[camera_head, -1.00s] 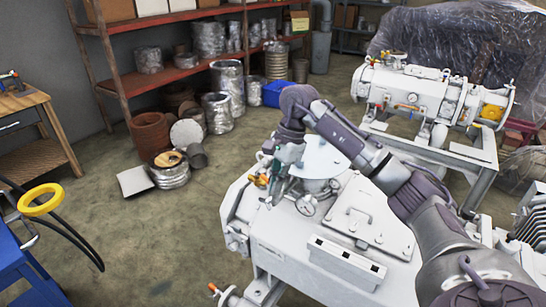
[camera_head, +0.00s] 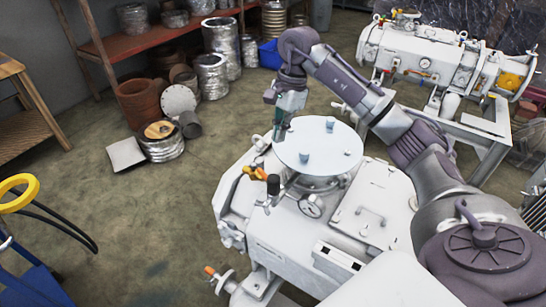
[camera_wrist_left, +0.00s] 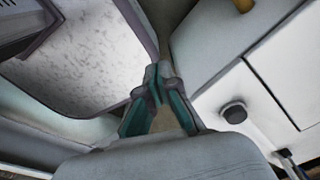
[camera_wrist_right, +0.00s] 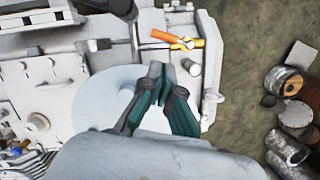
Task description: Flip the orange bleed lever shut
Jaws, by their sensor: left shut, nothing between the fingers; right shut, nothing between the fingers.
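The orange bleed lever (camera_head: 261,174) is on the near left of the white machine, beside the round plate and a dark-topped fitting. In the right wrist view, the orange lever (camera_wrist_right: 165,37) is near the top, beside another orange piece at a yellowish fitting. My right gripper (camera_head: 279,138) points down over the far left edge of the round plate, apart from the lever. In the right wrist view its fingertips (camera_wrist_right: 160,72) are together and empty. My left gripper (camera_wrist_left: 158,76) is shut and empty beside pale surfaces; the lever is not visible there.
Another orange handle (camera_head: 211,270) is low at the machine's front. A second white machine (camera_head: 430,60) stands behind. Open floor lies to the left.

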